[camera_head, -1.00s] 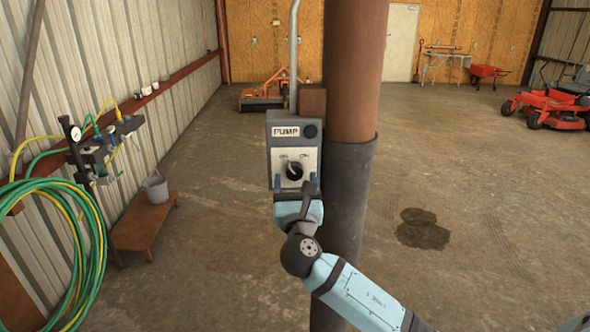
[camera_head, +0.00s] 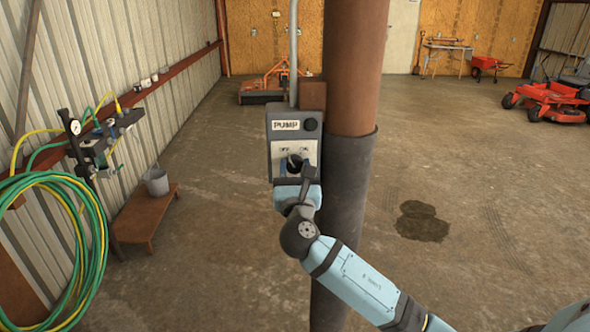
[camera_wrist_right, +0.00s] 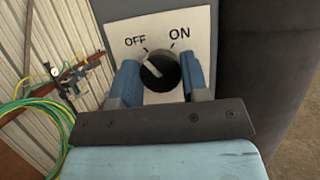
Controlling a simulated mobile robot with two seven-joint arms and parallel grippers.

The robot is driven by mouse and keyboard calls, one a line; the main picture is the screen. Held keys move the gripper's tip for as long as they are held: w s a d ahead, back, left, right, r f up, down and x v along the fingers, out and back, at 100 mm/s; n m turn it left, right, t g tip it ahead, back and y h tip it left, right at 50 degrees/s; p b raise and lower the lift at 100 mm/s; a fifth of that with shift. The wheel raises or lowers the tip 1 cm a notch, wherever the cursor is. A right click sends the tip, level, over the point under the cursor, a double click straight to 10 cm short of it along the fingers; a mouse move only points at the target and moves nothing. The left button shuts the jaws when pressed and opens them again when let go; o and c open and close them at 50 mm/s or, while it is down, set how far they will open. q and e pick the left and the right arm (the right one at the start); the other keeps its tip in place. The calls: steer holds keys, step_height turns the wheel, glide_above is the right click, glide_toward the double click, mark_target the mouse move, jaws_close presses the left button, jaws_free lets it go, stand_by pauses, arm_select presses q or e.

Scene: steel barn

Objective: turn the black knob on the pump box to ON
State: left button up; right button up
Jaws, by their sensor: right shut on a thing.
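The grey pump box (camera_head: 277,151) is fixed to the column and has a PUMP label on top. Its white plate (camera_wrist_right: 205,24) reads OFF at left and ON at right. The black knob (camera_wrist_right: 164,74) is on this plate, its pale pointer line turned up and left, toward OFF. The knob also shows in the head view (camera_head: 294,161), partly hidden by my gripper. My right gripper (camera_wrist_right: 160,71) reaches it from below, with one blue finger on each side, shut on the knob. My left gripper is not in view.
A brown column (camera_head: 354,70) with a dark sleeve (camera_head: 345,205) stands right behind the box. Coiled green and yellow hoses (camera_head: 92,245) hang at the left wall. A bucket (camera_head: 156,181) sits on a low wooden bench (camera_head: 143,217).

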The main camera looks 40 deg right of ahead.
steer(key=shift+f+m+g+h+b, duration=0.1)
steer(key=shift+m+g+h+b, duration=0.4)
steer(key=shift+m, duration=0.55)
steer(key=shift+f+m+g+h+b, duration=0.1)
steer(key=shift+m+g+h+b, duration=0.35)
steer(key=shift+m, duration=0.6)
steer(key=m+g+h+b, duration=0.1)
steer(key=m, duration=0.1)
steer(key=m+g+b, duration=0.1)
steer(key=m, duration=0.2)
steer(key=shift+h, duration=0.35)
steer(key=m+g, duration=0.1)
steer(key=m, duration=0.2)
steer(key=m+g+b, duration=0.1)
steer(key=m, duration=0.1)
steer(key=shift+r+m+h, duration=0.15)
steer(key=shift+m+h, duration=0.15)
steer(key=shift+m, duration=0.1)
steer(key=shift+m+g, duration=0.85)
steer(key=shift+m, duration=0.75)
steer(key=o, duration=0.9)
